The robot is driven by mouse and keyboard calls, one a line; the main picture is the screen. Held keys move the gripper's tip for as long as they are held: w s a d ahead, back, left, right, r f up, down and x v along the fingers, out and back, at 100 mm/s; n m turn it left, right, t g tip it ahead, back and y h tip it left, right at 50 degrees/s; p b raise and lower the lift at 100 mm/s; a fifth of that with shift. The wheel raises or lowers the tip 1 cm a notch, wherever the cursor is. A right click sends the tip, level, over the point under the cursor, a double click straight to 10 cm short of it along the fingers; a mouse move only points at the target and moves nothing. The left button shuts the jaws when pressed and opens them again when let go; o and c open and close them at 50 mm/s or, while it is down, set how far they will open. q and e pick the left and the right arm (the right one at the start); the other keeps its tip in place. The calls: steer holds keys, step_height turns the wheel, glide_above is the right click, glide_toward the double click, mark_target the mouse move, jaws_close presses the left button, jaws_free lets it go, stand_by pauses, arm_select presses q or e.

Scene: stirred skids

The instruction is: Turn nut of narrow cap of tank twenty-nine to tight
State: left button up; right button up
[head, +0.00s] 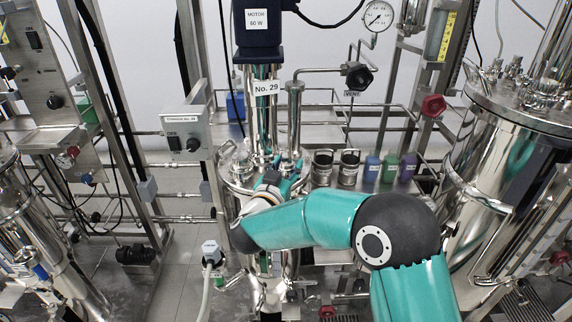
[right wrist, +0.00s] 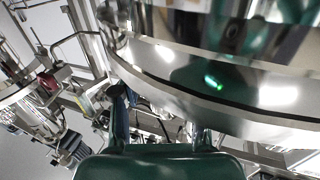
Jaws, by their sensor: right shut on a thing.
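Tank twenty-nine stands at the centre of the head view, with its "No. 29" label (head: 265,88) on the column below the blue motor (head: 262,25). Its steel lid (head: 236,170) carries several small fittings. My right gripper (head: 277,179) reaches over the front of the lid and is shut on a small part there, seemingly the nut of the narrow cap. The nut and cap are hidden by the gripper and wrist, so how tight the nut is cannot be told. In the right wrist view, the gripper's fingers (right wrist: 160,125) are below the large shiny rim. My left gripper is not in view.
A control box (head: 184,131) stands left of the tank. A vent valve (head: 359,77) and a gauge (head: 378,15) are behind at right. Dark cups (head: 348,168) and coloured bottles (head: 389,168) stand right of the lid. Another large tank (head: 510,150) is at far right.

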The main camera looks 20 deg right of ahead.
steer(key=shift+r+m+g+h+p, duration=0.1)
steer(key=shift+m+g+h+p, duration=1.5)
steer(key=shift+m+g+h, duration=1.05)
steer(key=shift+g, duration=0.55)
steer(key=o, duration=1.2)
steer(key=shift+c, duration=0.2)
